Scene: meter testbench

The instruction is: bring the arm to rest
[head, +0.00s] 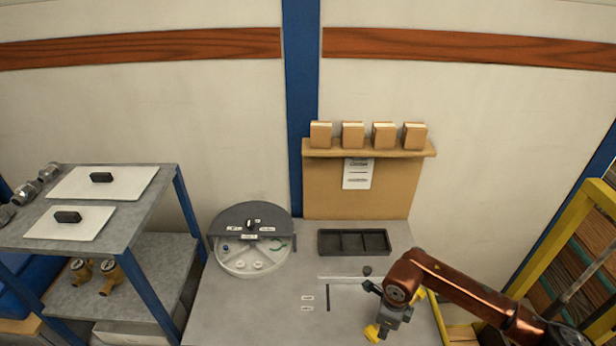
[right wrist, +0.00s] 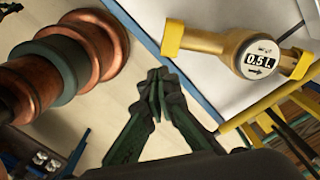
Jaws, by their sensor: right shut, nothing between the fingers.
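My right arm reaches in from the right in the head view. Its gripper (head: 370,286) is over the right part of the grey bench (head: 240,325). In the right wrist view the dark green fingers (right wrist: 156,75) are together, with nothing between them. A brass meter with yellow end caps and a "0.5 L" dial (right wrist: 258,60) shows to the right of the fingers, apart from them. In the head view its yellow cap (head: 373,332) shows below my gripper, and my wrist hides much of the meter. My left gripper is out of view.
A black compartment tray (head: 354,242) and a round grey-lidded station (head: 250,220) stand at the bench's back. A shelf with several boxes (head: 353,134) is behind. A metal rack (head: 150,215) stands left, a yellow frame (head: 575,225) right. The bench's front left is clear.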

